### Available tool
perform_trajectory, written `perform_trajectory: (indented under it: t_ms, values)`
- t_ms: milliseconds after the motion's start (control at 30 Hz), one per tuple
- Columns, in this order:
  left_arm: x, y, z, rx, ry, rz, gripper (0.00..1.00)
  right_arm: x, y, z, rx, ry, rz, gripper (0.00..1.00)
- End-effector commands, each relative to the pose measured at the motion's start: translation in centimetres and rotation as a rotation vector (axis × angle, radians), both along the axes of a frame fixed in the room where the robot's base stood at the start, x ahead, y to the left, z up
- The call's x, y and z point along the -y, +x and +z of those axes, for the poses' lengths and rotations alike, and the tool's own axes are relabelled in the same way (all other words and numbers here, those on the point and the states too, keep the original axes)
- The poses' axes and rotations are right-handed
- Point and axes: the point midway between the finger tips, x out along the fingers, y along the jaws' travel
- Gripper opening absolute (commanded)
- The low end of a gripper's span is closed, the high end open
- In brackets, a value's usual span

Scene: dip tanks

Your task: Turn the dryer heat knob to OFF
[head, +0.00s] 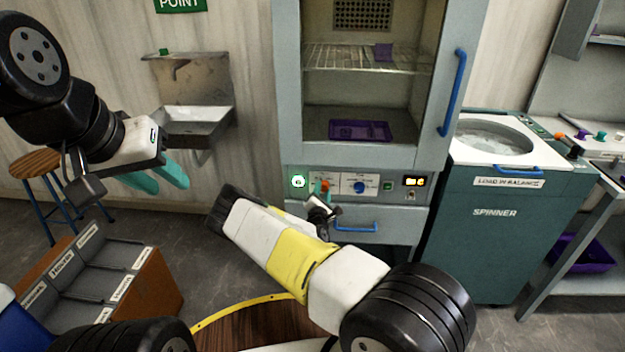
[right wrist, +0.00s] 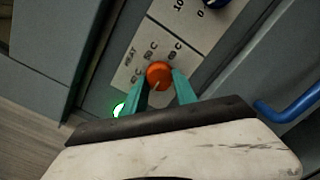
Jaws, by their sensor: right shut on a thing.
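The dryer (head: 287,90) is a grey cabinet with a control panel (head: 340,185) below its open chamber. The orange heat knob (right wrist: 159,74) sits on the panel beside a HEAT label; its pointer mark is too small to read surely. My right gripper (right wrist: 160,88) has its teal fingers closed on either side of the orange knob. In the head view my right gripper (head: 322,200) is at the panel and partly hides the knob. My left gripper (head: 160,178) is in the air at the left, its teal fingers apart and empty.
A blue knob (head: 361,187), a lit green light (head: 298,181) and a small display (head: 414,181) are on the panel. Blue handles are on the door (head: 453,92) and drawer (head: 356,227). A spinner (head: 495,240) stands right; a sink (head: 195,125) is left.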

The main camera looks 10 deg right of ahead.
Motion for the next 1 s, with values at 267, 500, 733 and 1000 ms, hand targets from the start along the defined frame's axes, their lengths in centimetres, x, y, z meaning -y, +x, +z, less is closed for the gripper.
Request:
perform_trajectory:
  t_ms: [267,500,733,1000]
  values:
    - [0.0,0.0,0.0,0.0,0.0,0.0,0.36,0.0,0.0,-0.1,-0.002,0.0,0.001,0.56]
    - [0.0,0.0,0.0,0.0,0.0,0.0,0.36,-0.1,-0.1,-0.1,-0.001,0.0,0.0,0.56]
    - [0.0,0.0,0.0,0.0,0.0,0.0,0.36,-1.0,-2.9,-0.1,-0.005,-0.001,0.001,0.56]
    - [0.0,0.0,0.0,0.0,0.0,0.0,0.36,-2.3,-6.7,-0.1,-0.003,-0.002,0.002,0.56]
